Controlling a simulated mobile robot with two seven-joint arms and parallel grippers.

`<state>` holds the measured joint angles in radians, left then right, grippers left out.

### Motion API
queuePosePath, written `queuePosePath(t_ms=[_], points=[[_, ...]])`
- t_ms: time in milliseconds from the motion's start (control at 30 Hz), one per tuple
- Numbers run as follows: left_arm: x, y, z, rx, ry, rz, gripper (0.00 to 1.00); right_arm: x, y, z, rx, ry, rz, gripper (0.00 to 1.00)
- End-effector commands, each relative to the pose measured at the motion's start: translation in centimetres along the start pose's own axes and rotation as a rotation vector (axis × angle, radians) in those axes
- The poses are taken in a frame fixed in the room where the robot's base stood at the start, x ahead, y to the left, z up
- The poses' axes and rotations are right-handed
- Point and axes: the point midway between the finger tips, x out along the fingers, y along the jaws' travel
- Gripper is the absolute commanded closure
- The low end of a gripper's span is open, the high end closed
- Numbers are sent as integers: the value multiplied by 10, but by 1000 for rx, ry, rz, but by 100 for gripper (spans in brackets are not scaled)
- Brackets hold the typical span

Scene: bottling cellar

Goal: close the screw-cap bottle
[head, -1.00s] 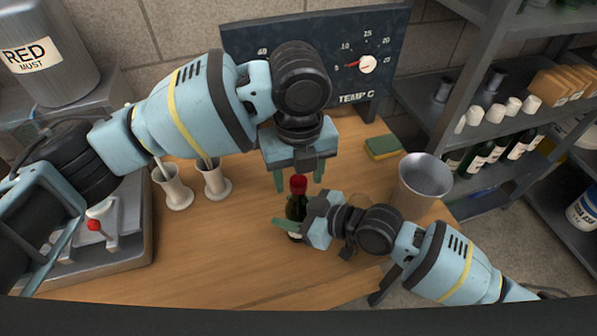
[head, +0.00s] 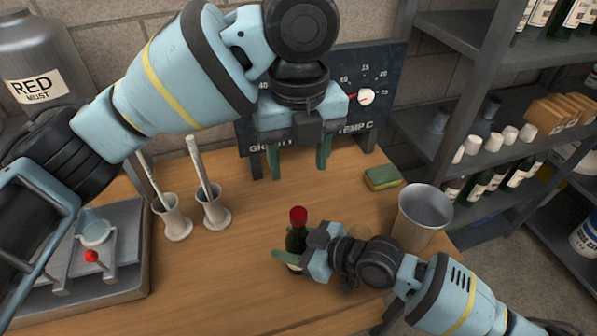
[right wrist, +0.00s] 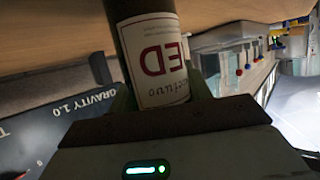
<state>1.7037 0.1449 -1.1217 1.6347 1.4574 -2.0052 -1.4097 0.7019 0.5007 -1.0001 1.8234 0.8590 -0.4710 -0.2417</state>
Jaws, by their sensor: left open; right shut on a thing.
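The dark green bottle (head: 295,240) stands upright on the wooden table with a red cap (head: 298,214) on its neck. Whether the cap is screwed tight cannot be told. My right gripper (head: 288,258) is shut around the bottle's body from the right. In the right wrist view the bottle's white label (right wrist: 157,58) fills the space between the fingers. My left gripper (head: 299,162) is open and empty, fingers pointing down, above the bottle and apart from the cap.
Two white cylinder stands (head: 174,217) (head: 213,208) hold rods at the left. A metal cup (head: 422,215) stands to the right, near my right arm. A green-yellow sponge (head: 382,177) lies behind. A metal tray with a red knob (head: 91,256) is at the left. The front table is clear.

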Motion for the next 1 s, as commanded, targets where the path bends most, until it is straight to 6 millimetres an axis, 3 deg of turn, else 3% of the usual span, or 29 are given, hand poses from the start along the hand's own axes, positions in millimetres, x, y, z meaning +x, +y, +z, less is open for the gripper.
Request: queuePosePath(t_ms=[333, 367, 533, 833, 1000], points=[[-4, 0, 0, 0, 1, 0, 47, 0, 0, 0, 0, 0, 0, 100], [-4, 0, 0, 0, 1, 0, 47, 0, 0, 0, 0, 0, 0, 50], [-4, 0, 0, 0, 1, 0, 47, 0, 0, 0, 0, 0, 0, 28], [-4, 0, 0, 0, 1, 0, 47, -1, 0, 0, 0, 0, 0, 26], [-2, 0, 0, 0, 3, 1, 47, -16, 1, 1, -1, -1, 1, 26]])
